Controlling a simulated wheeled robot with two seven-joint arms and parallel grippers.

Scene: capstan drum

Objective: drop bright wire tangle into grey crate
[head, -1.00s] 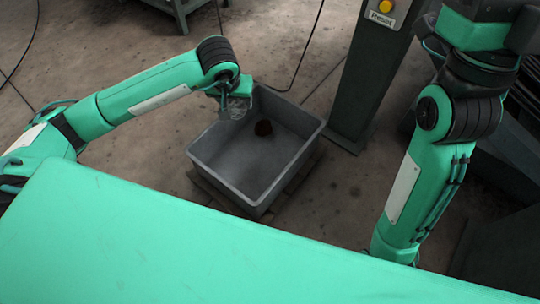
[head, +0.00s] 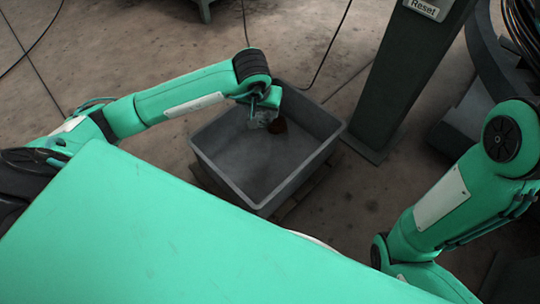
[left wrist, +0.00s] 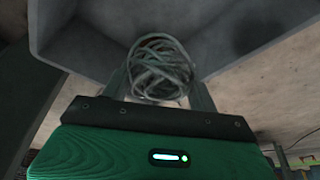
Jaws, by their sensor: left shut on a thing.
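My left gripper (head: 264,116) is shut on a bright wire tangle (head: 258,121), a loose ball of pale silvery wire. In the left wrist view the tangle (left wrist: 160,68) sits between the two fingers. In the head view the gripper and tangle appear over the far part of the grey crate (head: 225,178), inside its rim outline; their height above its floor is hard to tell. The crate is an open, rectangular box. My right gripper is not in view.
A dark post with a Reset label (head: 422,8) stands right of the crate. A black cable (head: 333,45) runs on the concrete floor behind. The crate's near part is empty.

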